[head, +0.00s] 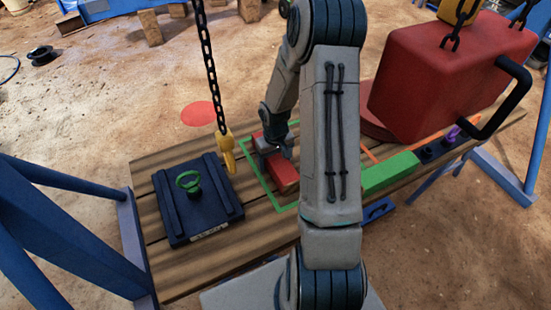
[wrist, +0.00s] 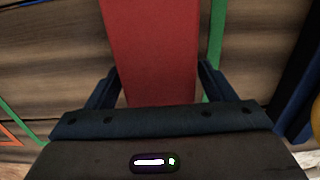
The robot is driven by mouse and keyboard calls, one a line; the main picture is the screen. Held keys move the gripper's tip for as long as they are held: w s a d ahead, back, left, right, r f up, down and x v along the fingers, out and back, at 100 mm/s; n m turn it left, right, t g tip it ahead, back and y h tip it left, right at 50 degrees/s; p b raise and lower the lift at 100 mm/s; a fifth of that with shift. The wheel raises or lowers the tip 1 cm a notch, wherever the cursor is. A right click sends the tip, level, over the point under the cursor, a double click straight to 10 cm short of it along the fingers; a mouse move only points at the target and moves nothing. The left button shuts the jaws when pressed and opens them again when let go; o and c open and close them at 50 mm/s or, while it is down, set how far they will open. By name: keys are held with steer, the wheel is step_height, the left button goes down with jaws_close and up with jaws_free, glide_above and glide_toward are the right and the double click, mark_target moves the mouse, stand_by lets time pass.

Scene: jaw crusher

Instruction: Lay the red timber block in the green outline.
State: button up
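The red timber block (head: 287,178) is over the left part of the green outline (head: 254,172) on the plank table, close to the outline's left line. Whether it rests on the planks or hangs slightly above them I cannot tell. My gripper (head: 274,150) is down on the block, with a finger against each long side. In the wrist view the block (wrist: 152,45) fills the space between the fingers of my gripper (wrist: 158,80), with no clear gap. One green line (wrist: 216,40) runs close along its right side. My arm hides the outline's right part.
A dark lidded box (head: 200,205) with a green ring handle stands left on the table (head: 160,268). A chain with a yellow hook (head: 227,152) hangs between it and the block. A big red weight (head: 430,85) hangs at right, above a green bar (head: 390,172).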

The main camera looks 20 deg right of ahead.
mark_target(275, 156)
steer(key=shift+r, duration=0.1)
step_height(275, 156, up, 11)
steer(key=shift+f+p, duration=0.2)
steer(key=shift+p, duration=1.05)
steer(key=s+a+r+t, duration=0.1)
steer(key=s+a+r, duration=0.4)
steer(key=s+r, duration=0.3)
steer(key=s+a+r, duration=0.5)
steer(key=s+r, duration=0.4)
steer(key=s, duration=0.1)
steer(key=shift+s+a+r+t, duration=0.3)
steer(key=shift+t, duration=0.1)
